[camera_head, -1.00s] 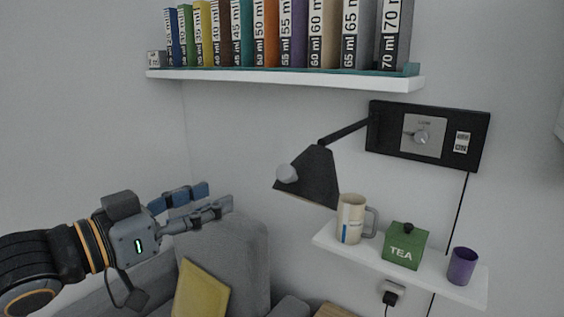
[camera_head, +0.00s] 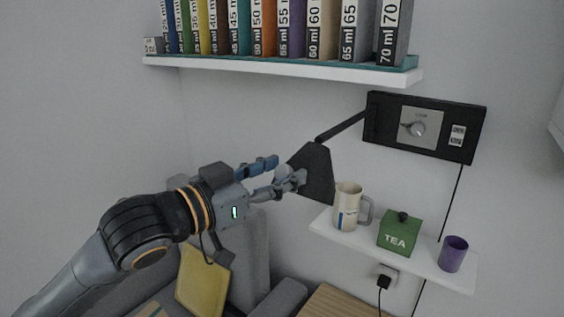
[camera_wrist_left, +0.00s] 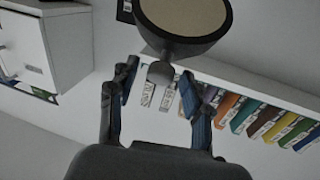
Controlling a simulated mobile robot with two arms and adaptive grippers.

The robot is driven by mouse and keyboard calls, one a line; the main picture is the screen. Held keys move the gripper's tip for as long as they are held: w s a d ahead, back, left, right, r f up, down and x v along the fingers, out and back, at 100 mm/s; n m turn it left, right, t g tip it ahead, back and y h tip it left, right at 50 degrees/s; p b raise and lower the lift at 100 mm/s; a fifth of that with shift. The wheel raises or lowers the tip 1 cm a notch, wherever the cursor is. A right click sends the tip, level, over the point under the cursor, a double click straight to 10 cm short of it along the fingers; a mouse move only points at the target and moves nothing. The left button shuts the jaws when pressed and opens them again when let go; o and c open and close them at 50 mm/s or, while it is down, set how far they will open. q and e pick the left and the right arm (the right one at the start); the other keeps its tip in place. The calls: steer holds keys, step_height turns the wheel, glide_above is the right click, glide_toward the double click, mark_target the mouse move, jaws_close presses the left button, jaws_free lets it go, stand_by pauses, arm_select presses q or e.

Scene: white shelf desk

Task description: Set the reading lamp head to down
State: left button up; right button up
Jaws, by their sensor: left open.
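The black reading lamp head (camera_head: 319,172) hangs on a dark arm (camera_head: 342,127) from a black wall panel, its cone tilted with the wide end low. In the left wrist view the knob lies between the open fingertips (camera_wrist_left: 159,70). Contact cannot be told. My right gripper is not in view.
The wall panel (camera_head: 380,138) has a dial and switches. A lower white shelf (camera_head: 425,268) holds a mug (camera_head: 346,207), a green tea box (camera_head: 399,234) and a purple cup (camera_head: 453,254). An upper shelf (camera_head: 290,71) carries several books. A grey armchair with a yellow cushion (camera_head: 203,280) stands below.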

arm_select(q)
steer(key=shift+w+d, duration=0.35)
steer(key=shift+d, duration=0.05)
jaws_close()
steer(key=shift+f, duration=0.1)
step_height(320, 180, down, 7)
steer(key=w+d+m+t+h+b, duration=0.1)
steer(key=t+h+b, duration=0.3)
steer(key=b, duration=1.2)
steer(key=shift+w+m+h+b, duration=0.35)
steer(key=shift+w+m+h, duration=0.15)
steer(key=shift+h, duration=0.3)
steer(key=shift+d+r, duration=0.1)
steer(key=shift+r, duration=0.1)
